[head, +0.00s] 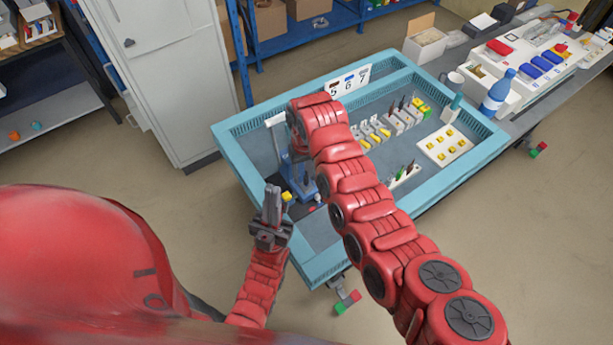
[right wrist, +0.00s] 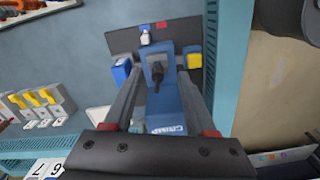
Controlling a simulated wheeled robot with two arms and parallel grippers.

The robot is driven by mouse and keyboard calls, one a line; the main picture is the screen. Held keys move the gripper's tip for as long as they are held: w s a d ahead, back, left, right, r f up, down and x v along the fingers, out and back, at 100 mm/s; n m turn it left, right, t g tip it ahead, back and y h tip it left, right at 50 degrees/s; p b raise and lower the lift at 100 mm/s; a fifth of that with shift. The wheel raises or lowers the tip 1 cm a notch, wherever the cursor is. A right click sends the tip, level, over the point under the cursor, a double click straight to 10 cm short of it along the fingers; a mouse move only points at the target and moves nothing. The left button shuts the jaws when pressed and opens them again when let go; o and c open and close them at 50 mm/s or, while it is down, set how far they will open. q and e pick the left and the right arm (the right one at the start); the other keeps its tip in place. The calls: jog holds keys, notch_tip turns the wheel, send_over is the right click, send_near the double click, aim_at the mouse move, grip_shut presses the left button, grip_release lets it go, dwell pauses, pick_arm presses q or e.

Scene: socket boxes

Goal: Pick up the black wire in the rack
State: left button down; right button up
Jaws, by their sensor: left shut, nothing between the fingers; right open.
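No thing is clear enough for me to name it surely as the black wire. A row of white rack holders (head: 383,130) with yellow and dark upright pieces stands in the blue-rimmed tray table; part of it shows in the right wrist view (right wrist: 58,108). A blue crimp device (right wrist: 165,117) with a short black piece (right wrist: 157,73) on it lies between the fingers of my right gripper (right wrist: 160,80), which is open. In the head view my right arm hides that gripper. My left gripper (head: 272,200) is shut and empty at the table's near left edge.
The table's light blue rim (head: 235,160) surrounds the work area. A grey cabinet (head: 160,75) is at the left.

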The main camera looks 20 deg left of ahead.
aim_at(306, 176)
jog(key=shift+w+f, duration=0.3)
jog(key=shift+f, duration=0.1)
jog(key=shift+f+p, duration=0.45)
jog(key=shift+f, duration=0.9)
grip_shut()
